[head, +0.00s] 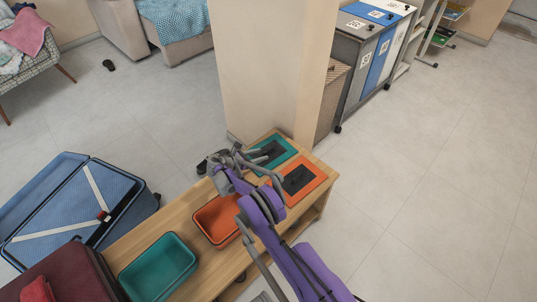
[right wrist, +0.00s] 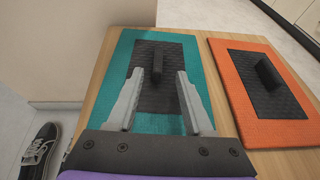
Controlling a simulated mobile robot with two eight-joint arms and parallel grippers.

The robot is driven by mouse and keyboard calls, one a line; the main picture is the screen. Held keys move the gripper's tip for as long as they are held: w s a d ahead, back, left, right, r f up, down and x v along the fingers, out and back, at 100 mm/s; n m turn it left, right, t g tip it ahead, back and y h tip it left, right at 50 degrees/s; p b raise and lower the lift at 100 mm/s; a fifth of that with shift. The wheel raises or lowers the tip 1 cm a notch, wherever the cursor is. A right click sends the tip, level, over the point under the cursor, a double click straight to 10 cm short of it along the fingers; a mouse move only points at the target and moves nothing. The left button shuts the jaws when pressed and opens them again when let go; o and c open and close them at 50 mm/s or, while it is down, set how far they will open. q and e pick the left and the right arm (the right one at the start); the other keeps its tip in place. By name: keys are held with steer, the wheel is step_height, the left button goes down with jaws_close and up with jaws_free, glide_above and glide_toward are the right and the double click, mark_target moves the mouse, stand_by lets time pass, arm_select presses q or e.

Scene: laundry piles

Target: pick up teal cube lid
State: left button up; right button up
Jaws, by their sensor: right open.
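The teal cube lid (head: 286,149) lies flat on the wooden bench, with a black centre panel and an upright black handle. In the right wrist view the lid (right wrist: 203,95) fills the middle, and its handle (right wrist: 157,62) appears between and slightly beyond my fingertips. My right gripper (head: 268,165) is open and empty over the lid, partly covering it in the head view. Its two grey fingers also show in the right wrist view (right wrist: 159,73), one on each side of the handle's line. The remaining height above the handle is hard to tell. My left gripper is not in view.
An orange lid (head: 316,186) with a black handle lies right beside the teal one. Orange (head: 202,231) and teal (head: 160,266) open bins stand further along the bench (head: 133,236). A pillar (head: 265,70) rises behind the bench. Open suitcase (head: 75,205) at left.

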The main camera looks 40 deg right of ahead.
mark_target(265, 152)
steer(key=x, duration=0.5)
steer(key=shift+w+d+r+b, duration=0.1)
steer(key=shift+w+r+b, duration=0.05)
steer(key=shift+r+b, duration=0.15)
jaws_close()
